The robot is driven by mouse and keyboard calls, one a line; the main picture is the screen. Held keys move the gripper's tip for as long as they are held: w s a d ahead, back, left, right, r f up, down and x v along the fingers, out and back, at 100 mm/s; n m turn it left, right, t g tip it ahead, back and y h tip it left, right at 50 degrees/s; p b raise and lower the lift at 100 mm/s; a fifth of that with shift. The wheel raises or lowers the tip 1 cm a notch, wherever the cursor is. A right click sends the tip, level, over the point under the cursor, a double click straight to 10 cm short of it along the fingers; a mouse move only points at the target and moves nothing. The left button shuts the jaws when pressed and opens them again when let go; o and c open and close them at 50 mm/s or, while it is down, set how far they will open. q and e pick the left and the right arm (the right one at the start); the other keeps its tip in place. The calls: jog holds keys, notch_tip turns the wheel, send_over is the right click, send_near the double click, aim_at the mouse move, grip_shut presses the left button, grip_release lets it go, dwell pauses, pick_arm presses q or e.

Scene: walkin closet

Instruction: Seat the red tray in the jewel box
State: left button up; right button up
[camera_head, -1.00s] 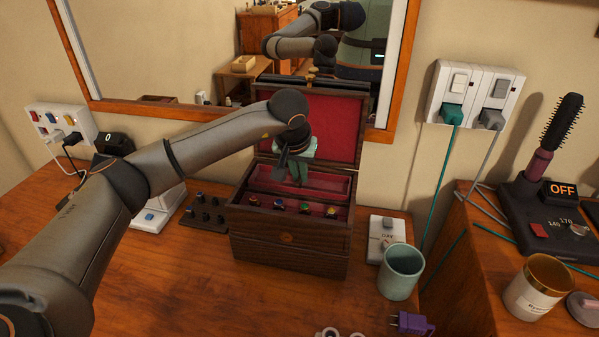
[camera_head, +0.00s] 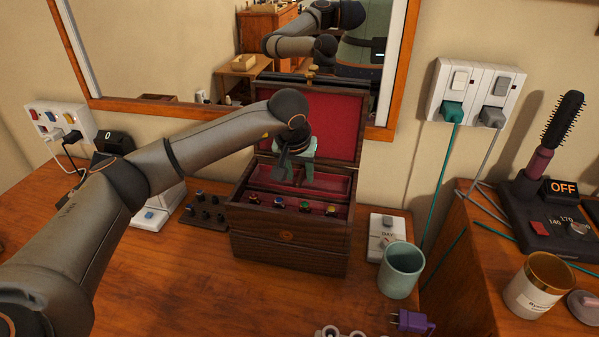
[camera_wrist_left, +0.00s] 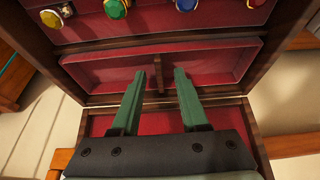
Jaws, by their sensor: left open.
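The jewel box (camera_head: 288,253) is dark wood with a raised red-lined lid (camera_head: 330,125). It stands on the desk below the mirror. The red tray (camera_head: 333,182) lies at the back of the box, behind a row of coloured jewels. It also shows in the left wrist view (camera_wrist_left: 215,62), roughly level between the box walls, with a short dark divider across its middle. I cannot tell whether it is fully down. My left gripper (camera_head: 297,178) is open over the tray. In the left wrist view its green fingers (camera_wrist_left: 167,72) stand apart on either side of the divider.
A black stand with small knobs (camera_head: 205,212) is left of the box. A white switch box (camera_head: 388,232) and a green mug (camera_head: 401,270) are close on its right. A purple plug (camera_head: 411,322) lies near the front. The desk front left is clear.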

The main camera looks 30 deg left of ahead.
pick_arm(q)
jog(key=v, duration=1.2)
jog(key=shift+r, duration=0.25)
jog(key=shift+s, duration=0.1)
